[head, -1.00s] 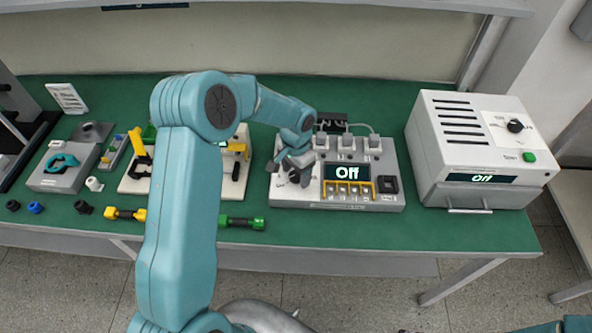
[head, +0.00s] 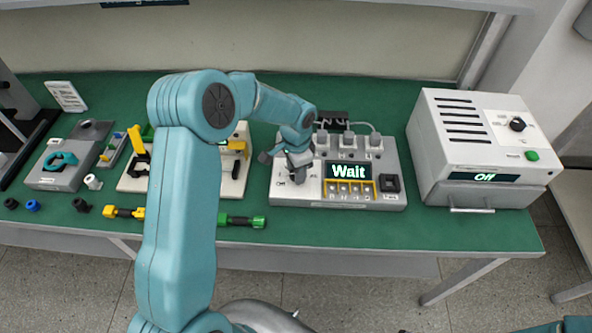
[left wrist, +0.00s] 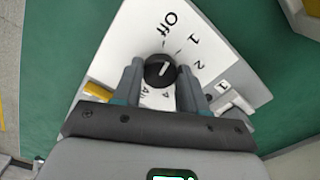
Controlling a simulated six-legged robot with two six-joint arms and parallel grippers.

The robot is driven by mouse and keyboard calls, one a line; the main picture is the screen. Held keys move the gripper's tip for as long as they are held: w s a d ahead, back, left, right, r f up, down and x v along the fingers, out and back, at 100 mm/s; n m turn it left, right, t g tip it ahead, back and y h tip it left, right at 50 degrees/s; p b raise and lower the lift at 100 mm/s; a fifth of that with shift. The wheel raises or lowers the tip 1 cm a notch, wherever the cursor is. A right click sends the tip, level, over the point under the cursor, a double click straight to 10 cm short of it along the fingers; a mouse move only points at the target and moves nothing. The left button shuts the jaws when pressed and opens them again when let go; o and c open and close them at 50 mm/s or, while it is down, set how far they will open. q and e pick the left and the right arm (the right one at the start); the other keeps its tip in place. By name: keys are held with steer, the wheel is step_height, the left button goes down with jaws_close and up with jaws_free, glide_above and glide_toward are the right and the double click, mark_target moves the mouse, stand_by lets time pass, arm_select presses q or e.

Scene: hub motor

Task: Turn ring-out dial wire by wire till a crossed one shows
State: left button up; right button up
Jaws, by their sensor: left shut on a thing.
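The grey-white tester box (head: 285,193) stands on the bench, its display (head: 347,171) reading "Wait". My left gripper (head: 298,170) is over the dial at the box's left end and hides the knob in the head view. In the left wrist view, the black dial knob (left wrist: 160,70) with a white pointer line sits between the two fingers, and the gripper is shut on it. Labels "Off", "1", "2", "4" and "All" show around it; the pointer leans up and slightly right, its exact setting hard to tell. My right gripper is out of view.
Several plugs with cables (head: 348,142) stand at the box's back. Right of it is a white oven-like unit (head: 470,150) reading "Off". A yellow-black tool (head: 125,212) and a green-black tool (head: 242,221) lie near the front edge.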

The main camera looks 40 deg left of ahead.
arm_select(q)
steer(key=shift+w+m, duration=0.1)
steer(key=shift+m, duration=2)
steer(key=o, duration=1.1)
steer(key=shift+d, duration=0.1)
steer(key=shift+c, duration=0.2)
steer(key=shift+r+b, duration=0.3)
steer(key=shift+r, duration=0.05)
step_height(320, 180, up, 16)
steer(key=shift+f+b, duration=0.15)
steer(key=shift+b, duration=0.3)
